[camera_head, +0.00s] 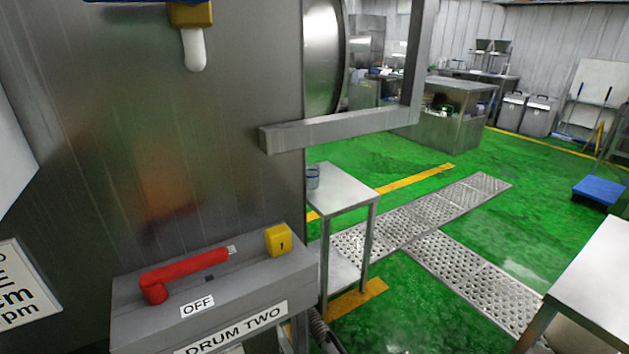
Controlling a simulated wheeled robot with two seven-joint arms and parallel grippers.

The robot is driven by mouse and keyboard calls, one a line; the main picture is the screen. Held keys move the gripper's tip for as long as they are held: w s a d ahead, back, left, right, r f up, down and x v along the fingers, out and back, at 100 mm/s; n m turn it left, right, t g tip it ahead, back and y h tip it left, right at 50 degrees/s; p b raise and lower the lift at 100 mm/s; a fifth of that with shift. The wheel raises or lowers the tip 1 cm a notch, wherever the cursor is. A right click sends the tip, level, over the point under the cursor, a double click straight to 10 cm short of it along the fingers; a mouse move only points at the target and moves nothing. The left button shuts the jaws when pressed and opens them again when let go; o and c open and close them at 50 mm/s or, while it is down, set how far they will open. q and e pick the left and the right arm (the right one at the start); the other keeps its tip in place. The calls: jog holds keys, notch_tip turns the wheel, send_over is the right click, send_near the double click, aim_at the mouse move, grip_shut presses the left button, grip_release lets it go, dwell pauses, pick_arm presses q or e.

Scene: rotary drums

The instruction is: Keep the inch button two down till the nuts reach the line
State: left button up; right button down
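A grey control box (228,290) labelled DRUM TWO stands at the lower left, against a steel cabinet (240,170). A red lever handle (187,272) lies along its sloping top above an OFF label (197,306). A yellow block (278,240) marked 1 sits at its upper right corner. The rounded steel side of what looks like a drum (320,55) shows past the cabinet's right edge. I see no button marked inch, no nuts and no fill line. Neither of my grippers is in view.
A yellow fitting with a white rounded end (195,50) is on the cabinet's upper face. A steel bar frame (345,128) juts right from the cabinet. Green floor with perforated plates (400,225) lies open to the right.

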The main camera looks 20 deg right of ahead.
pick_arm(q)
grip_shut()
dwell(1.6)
